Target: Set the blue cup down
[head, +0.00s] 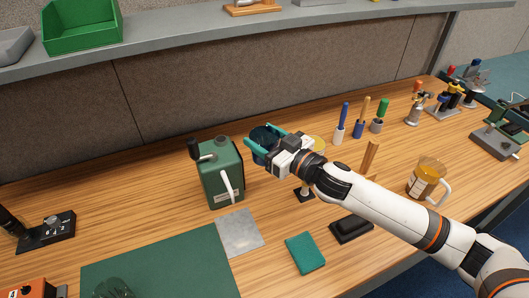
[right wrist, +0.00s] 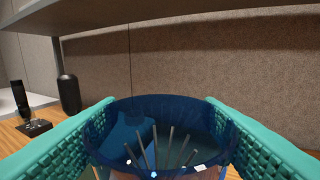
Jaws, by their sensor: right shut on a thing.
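The blue cup (head: 264,141) is dark, see-through blue and sits between the teal fingers of my right gripper (head: 263,143), just right of the green can. In the right wrist view the cup (right wrist: 160,128) fills the space between both fingers of the gripper (right wrist: 165,135), which press its sides. Its rim is up and looks about level. Several thin grey rods and small pale bits show in or through it. The cup's base is hidden, so I cannot tell whether it touches the wooden table (head: 120,215). My left gripper is not in view.
The green can (head: 222,172) stands close left of the cup. A grey plate (head: 239,232) and green mat (head: 165,268) lie in front.

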